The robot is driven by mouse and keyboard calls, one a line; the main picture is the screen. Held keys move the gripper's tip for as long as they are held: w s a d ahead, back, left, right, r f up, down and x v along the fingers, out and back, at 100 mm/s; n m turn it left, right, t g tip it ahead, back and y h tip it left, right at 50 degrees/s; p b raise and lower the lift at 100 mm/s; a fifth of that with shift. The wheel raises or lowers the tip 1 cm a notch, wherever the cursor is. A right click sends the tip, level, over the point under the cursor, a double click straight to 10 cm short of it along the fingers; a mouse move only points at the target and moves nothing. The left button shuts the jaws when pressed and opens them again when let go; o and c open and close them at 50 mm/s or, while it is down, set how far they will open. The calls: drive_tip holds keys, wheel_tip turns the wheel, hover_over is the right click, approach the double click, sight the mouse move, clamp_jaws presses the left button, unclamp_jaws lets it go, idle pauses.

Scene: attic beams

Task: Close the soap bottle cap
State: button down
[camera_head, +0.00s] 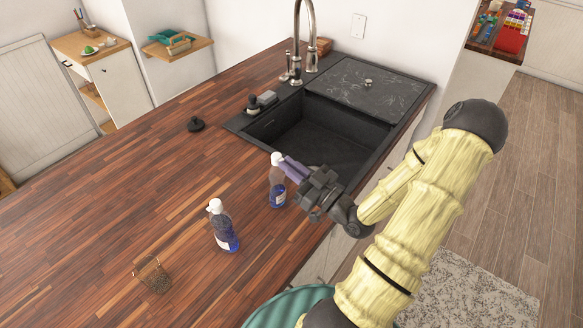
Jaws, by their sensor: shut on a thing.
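A soap bottle (278,194) with blue liquid and a white cap (277,157) stands upright on the wooden counter beside the sink. My gripper (286,166) reaches in from the right and is shut on this bottle near its top, just below the cap. The fingers partly hide the neck, and I cannot tell whether the cap is open. A second soap bottle (224,230), also with blue liquid and a white cap (214,206), stands to the left and nearer, apart from my gripper.
The wooden counter (130,195) has free room at left. A black sink (320,130) with a tall faucet (308,35) lies behind my gripper.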

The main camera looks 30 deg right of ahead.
drive_tip(key=shift+f, duration=0.1)
drive_tip(key=c, duration=1.5)
unclamp_jaws()
drive_tip(key=v, duration=1.7)
drive_tip(key=shift+s, duration=0.15)
